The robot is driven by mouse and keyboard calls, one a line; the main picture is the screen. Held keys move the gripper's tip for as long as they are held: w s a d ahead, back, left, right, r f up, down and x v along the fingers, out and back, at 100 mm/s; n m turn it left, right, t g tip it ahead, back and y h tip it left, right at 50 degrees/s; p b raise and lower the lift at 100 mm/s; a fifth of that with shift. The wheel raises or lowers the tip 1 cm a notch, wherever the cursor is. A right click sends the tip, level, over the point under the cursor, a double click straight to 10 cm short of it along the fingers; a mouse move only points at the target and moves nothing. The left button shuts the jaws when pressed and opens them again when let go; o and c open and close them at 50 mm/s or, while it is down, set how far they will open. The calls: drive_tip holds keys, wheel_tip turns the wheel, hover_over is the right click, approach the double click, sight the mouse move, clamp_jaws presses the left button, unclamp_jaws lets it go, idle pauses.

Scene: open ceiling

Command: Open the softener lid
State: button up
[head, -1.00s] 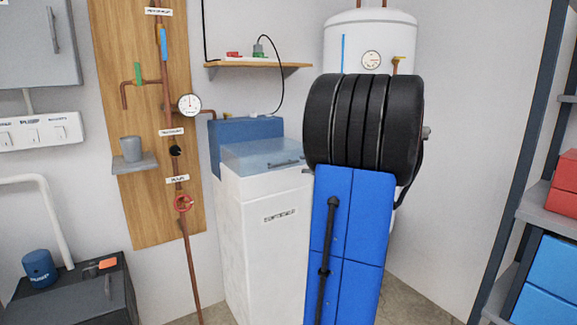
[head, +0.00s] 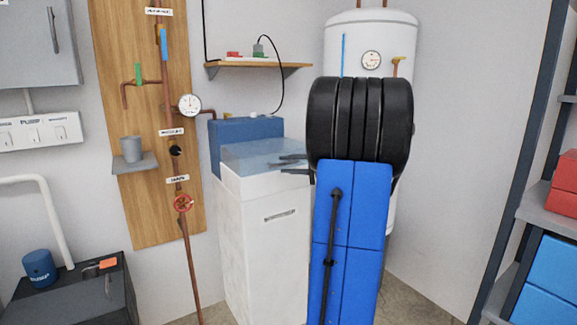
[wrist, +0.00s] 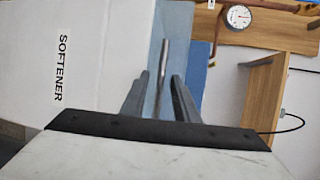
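The softener (head: 268,240) is a tall white cabinet with a translucent blue-grey lid (head: 245,152) on top. The lid looks shut. My gripper (head: 280,163) is over the lid's right part, its two dark fingers pointing left and apart. In the wrist view my gripper (wrist: 160,75) is open, and the grey bar handle (wrist: 165,55) of the lid shows in the gap between the fingers. I cannot tell whether either finger touches it. In the head view the fingers hide most of the handle. The SOFTENER label (wrist: 61,68) shows on the white front.
A blue box (head: 240,130) stands behind the lid against the wall. A wooden shelf (head: 255,64) with a hanging black cable is above. A pipe board (head: 130,200) with a gauge (head: 189,105) is at left, a white tank (head: 372,40) behind my arm.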

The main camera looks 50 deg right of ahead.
clamp_jaws()
drive_tip(key=shift+r, duration=0.1)
